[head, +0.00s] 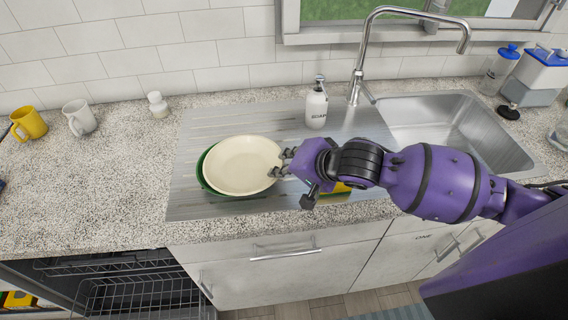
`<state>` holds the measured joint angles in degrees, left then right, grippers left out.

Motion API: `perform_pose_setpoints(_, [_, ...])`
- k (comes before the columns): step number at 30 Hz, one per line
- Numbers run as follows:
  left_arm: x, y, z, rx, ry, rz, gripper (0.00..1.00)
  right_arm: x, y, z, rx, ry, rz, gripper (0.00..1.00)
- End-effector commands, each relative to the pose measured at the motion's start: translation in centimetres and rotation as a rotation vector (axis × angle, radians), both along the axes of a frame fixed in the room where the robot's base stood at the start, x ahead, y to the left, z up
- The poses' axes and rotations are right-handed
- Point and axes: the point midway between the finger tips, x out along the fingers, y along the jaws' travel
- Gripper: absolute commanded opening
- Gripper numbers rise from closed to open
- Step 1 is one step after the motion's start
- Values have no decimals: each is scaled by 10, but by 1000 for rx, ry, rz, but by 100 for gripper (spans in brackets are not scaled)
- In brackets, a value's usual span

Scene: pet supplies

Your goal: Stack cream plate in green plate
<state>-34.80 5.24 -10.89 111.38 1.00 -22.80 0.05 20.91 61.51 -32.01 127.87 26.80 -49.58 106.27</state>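The cream plate (240,165) lies over the green plate (203,171) on the metal drainboard. It covers most of the green plate, and only a green edge shows at the left and lower left. The cream plate sits a little to the right of the green one; whether it is fully seated cannot be told. My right gripper (280,164) is at the cream plate's right rim, with its fingers at or against the rim. Whether the fingers grip the rim is too small to tell. My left gripper is not in view.
A soap bottle (316,107) stands behind the plates, near the faucet (357,75) and sink basin (455,130). A yellow-green sponge (336,191) is partly hidden under my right arm. Yellow (30,123) and white (80,118) mugs stand left. The dishwasher (130,285) is open below.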

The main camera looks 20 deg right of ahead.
Motion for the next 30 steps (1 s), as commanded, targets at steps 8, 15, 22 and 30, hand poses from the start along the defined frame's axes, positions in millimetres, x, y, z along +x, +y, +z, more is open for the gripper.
perform_pose_setpoints(8, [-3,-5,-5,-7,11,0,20,0,0,0,-1,0,0,23])
perform_pose_setpoints(15, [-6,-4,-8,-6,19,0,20,0,0,5,-3,-1,2,23])
perform_pose_setpoints(22, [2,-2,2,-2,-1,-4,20,-29,-15,33,-3,-2,-1,23])
perform_pose_setpoints(30, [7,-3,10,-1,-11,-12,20,-68,-33,69,-3,-1,0,23])
